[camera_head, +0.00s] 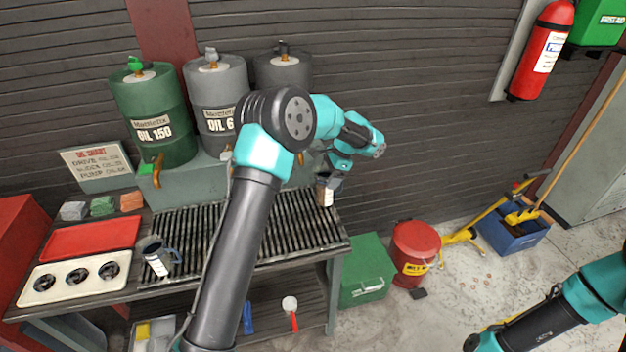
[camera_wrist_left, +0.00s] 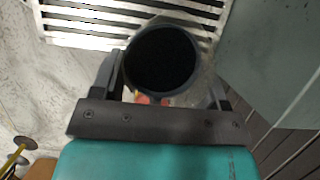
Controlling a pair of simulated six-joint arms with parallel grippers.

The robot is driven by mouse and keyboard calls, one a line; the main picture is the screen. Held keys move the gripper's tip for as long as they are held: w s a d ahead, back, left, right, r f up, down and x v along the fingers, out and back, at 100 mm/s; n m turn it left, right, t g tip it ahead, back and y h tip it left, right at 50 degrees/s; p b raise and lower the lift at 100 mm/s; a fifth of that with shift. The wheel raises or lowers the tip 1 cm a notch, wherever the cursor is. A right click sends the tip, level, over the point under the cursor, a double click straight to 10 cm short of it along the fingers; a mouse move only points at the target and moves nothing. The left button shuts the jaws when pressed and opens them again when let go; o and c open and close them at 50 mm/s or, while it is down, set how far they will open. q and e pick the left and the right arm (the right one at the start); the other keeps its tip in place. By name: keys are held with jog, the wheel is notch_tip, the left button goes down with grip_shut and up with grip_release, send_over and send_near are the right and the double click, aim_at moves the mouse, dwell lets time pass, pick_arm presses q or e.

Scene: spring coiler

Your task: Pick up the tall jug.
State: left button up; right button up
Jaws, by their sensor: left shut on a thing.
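The tall jug (camera_head: 326,196) shows in the head view as a small pale-labelled body at the right part of the slatted grate, partly hidden by my gripper. In the left wrist view I look down into its round dark mouth (camera_wrist_left: 163,60). My left gripper (camera_head: 329,180) is shut on it, with one finger on each side of the jug in the left wrist view (camera_wrist_left: 162,85). Whether its base touches the grate is unclear. A shorter dark jug (camera_head: 158,258) with a white label and a handle stands at the grate's left end. My right gripper is out of view.
Oil drums, one green (camera_head: 153,112) and two grey (camera_head: 217,105), stand behind the grate (camera_head: 300,222). A red tray (camera_head: 92,238) and a cream panel (camera_head: 68,278) with round openings lie left. A red bin (camera_head: 415,252) and green box (camera_head: 366,272) stand right of the bench.

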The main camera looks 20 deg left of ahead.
pick_arm(q)
jog(key=w+d, duration=0.6)
jog(key=d, duration=0.2)
jog(key=shift+w, duration=0.4)
